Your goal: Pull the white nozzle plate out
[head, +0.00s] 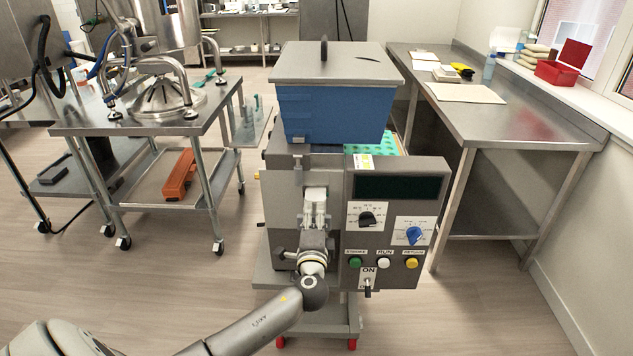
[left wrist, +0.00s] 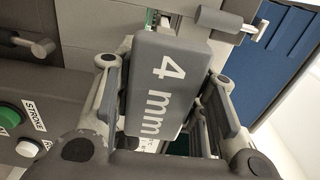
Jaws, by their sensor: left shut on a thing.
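The nozzle plate shows in the left wrist view as a block with "4 mm" on its face (left wrist: 160,85); it looks grey there. In the head view its pale end (head: 315,193) shows at the front of the depositor (head: 290,175), left of the control panel. My left gripper (head: 314,218) reaches it from below and in front. In the left wrist view its two fingers (left wrist: 165,95) lie on either side of the block and are shut on it. The plate's far end is hidden in the machine. My right gripper is not in view.
The control panel (head: 395,222) with knobs, buttons and a switch is close on the right of my left gripper. A blue hopper with a grey lid (head: 335,105) sits on top. A steel table (head: 500,115) stands at right, a wheeled cart (head: 150,125) at left. The floor in front is clear.

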